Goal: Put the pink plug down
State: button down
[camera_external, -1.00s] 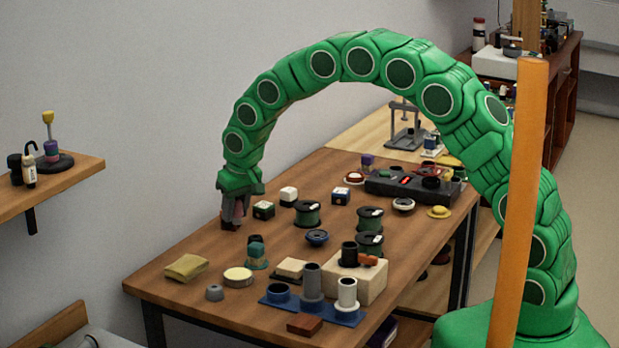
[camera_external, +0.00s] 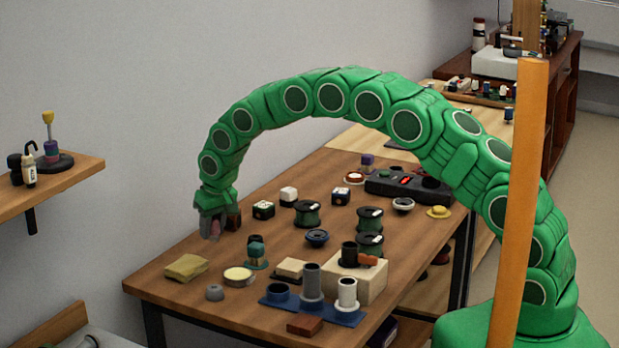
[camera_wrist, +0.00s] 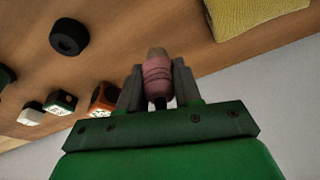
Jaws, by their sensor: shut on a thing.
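My gripper (camera_external: 211,228) hangs down over the far left part of the wooden table (camera_external: 160,268). It is shut on the pink plug (camera_external: 215,227), of which only a small part shows between the fingers in the external view. In the wrist view, the plug (camera_wrist: 157,78) is ribbed and pink with a greyish tip, and a grey finger stands on each side of it. I cannot tell whether the plug's lower end touches the table.
A brown block (camera_external: 233,219) stands just right of my gripper. A yellow cloth pad (camera_external: 186,267) lies nearer the front, with a round cream-lidded tin (camera_external: 239,275) to its right. A teal-and-dark piece (camera_external: 256,254) and several spools stand farther right. Bare wood shows around the pad.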

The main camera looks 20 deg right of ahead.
aim_at(211, 238)
jog(key=shift+w+a+f, duration=0.2)
jog(key=shift+w+f, duration=0.05)
jog(key=shift+f, duration=1.55)
jog(key=shift+d+f, duration=0.1)
jog(key=c, duration=0.8)
grip_release()
jog(key=v, duration=1.2)
